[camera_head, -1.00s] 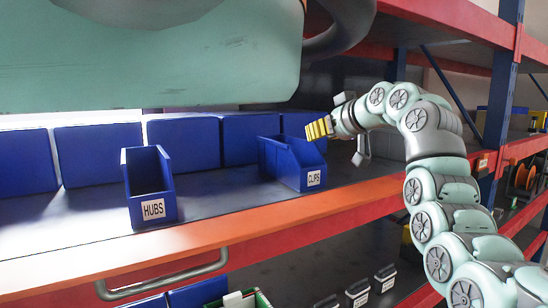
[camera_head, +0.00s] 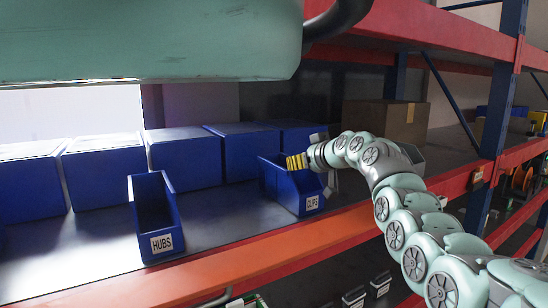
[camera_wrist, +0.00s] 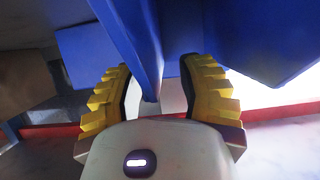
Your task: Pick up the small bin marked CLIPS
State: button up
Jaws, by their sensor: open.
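The small blue bin marked CLIPS (camera_head: 309,204) stands upright on the grey shelf, its label facing the shelf's front edge. My gripper (camera_head: 296,161), with yellow ridged fingers, is at the bin's upper rim on its right side. In the wrist view my gripper (camera_wrist: 155,76) is open, and a blue bin wall (camera_wrist: 140,45) runs down between the two fingers. Whether either finger touches the wall cannot be told. Part of the bin's rim and inside is hidden behind my fingers.
A blue bin marked HUBS (camera_head: 160,245) stands to the left with a clear gap of shelf. Larger blue boxes (camera_head: 185,157) line the back. An orange front beam (camera_head: 225,272) edges the shelf. A cardboard box (camera_head: 385,120) is behind my arm. An upper shelf hangs above.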

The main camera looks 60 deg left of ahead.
jog(key=shift+a+f+p, duration=0.15)
jog(key=shift+a+p, duration=0.15)
jog(key=shift+a, duration=0.05)
grip_shut()
dwell(0.6)
